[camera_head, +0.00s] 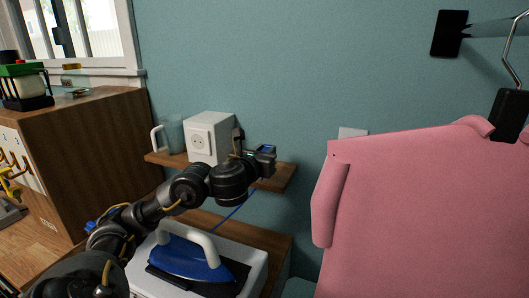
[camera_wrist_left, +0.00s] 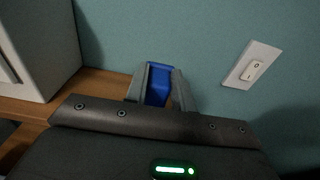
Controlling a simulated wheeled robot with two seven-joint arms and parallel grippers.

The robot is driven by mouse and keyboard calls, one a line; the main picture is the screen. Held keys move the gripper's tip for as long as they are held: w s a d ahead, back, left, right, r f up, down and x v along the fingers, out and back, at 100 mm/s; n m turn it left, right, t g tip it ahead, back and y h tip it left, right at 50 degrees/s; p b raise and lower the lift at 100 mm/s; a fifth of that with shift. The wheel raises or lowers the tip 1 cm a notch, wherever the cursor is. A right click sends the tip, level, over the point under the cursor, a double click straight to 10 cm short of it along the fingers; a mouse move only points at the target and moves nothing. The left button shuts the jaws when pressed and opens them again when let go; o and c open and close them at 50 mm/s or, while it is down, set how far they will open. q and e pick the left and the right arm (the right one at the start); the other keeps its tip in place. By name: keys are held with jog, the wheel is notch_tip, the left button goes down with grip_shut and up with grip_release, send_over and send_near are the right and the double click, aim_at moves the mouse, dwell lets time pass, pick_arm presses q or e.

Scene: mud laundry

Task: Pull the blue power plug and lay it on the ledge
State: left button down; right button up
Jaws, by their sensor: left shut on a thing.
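My left gripper (camera_head: 266,152) reaches in from the left, above the right part of the wooden ledge (camera_head: 277,180). In the left wrist view its fingers (camera_wrist_left: 161,88) are shut on the blue power plug (camera_wrist_left: 158,86), with the ledge (camera_wrist_left: 98,84) behind and to the left. I cannot tell whether the plug touches the ledge. A white socket box (camera_head: 203,138) with a round outlet stands on the ledge, left of the gripper, and the plug is apart from it. A blue cord (camera_head: 236,208) runs below the ledge towards the blue iron (camera_head: 192,259). My right gripper is not in view.
A glass mug (camera_head: 170,137) stands left of the socket box. A light switch (camera_wrist_left: 252,66) is on the wall to the right. A pink garment (camera_head: 425,215) hangs at the right. The iron stands on a white surface below; a wooden cabinet (camera_head: 95,135) is at the left.

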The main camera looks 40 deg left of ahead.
pick_arm(q)
jog(key=shift+f, duration=0.1)
notch_tip(320, 180, down, 6)
jog(key=b, duration=0.5)
jog(key=shift+b, duration=0.4)
jog(key=shift+r, duration=0.2)
jog(key=c, duration=1.1)
grip_release()
jog(key=shift+s, duration=0.1)
